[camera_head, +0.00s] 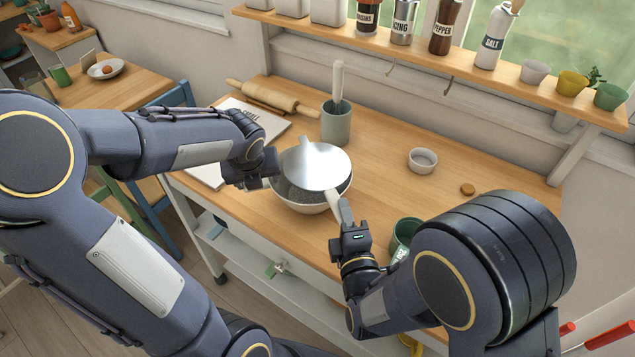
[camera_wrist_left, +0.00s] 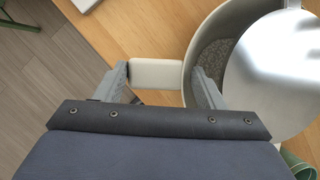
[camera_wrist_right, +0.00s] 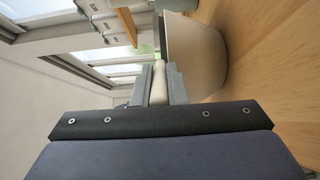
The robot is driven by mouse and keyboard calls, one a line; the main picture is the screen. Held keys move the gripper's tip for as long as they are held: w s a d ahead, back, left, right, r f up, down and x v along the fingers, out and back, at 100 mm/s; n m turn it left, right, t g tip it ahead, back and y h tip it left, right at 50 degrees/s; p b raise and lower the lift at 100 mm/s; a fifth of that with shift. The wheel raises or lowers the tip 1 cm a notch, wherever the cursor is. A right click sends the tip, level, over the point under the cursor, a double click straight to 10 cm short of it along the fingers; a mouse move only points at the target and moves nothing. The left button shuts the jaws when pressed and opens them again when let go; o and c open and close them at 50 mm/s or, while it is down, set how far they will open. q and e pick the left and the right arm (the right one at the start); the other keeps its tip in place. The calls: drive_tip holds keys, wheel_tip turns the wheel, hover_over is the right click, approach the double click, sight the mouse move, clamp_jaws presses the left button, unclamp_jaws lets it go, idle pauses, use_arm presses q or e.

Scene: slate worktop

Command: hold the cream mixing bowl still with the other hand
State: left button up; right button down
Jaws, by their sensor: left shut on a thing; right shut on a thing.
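The cream mixing bowl (camera_head: 302,208) stands on the wooden worktop with grey granules inside, seen best in the left wrist view (camera_wrist_left: 185,75). My left gripper (camera_head: 262,178) is shut on the bowl at its left side, across the cream handle (camera_wrist_left: 155,74), with one finger inside the rim. A round silver utensil (camera_head: 318,165) lies over the bowl's opening and hides much of the contents. My right gripper (camera_head: 343,208) is shut on a pale handle (camera_head: 333,202) at the utensil's near side. In the right wrist view this handle (camera_wrist_right: 158,82) sits between the fingers.
A grey-green crock (camera_head: 336,125) with a pale utensil stands behind the bowl. A rolling pin (camera_head: 270,98) and a booklet (camera_head: 255,120) lie at the back left. A small white bowl (camera_head: 422,160) stands to the right. A green cup (camera_head: 403,235) is close to my right arm.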

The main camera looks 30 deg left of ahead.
use_arm(q)
drive_tip(key=shift+s+d+f, duration=0.1)
drive_tip(key=shift+f, duration=0.05)
use_arm(e)
drive_tip(key=shift+r, duration=3.5)
use_arm(q)
drive_tip(key=o, duration=1.5)
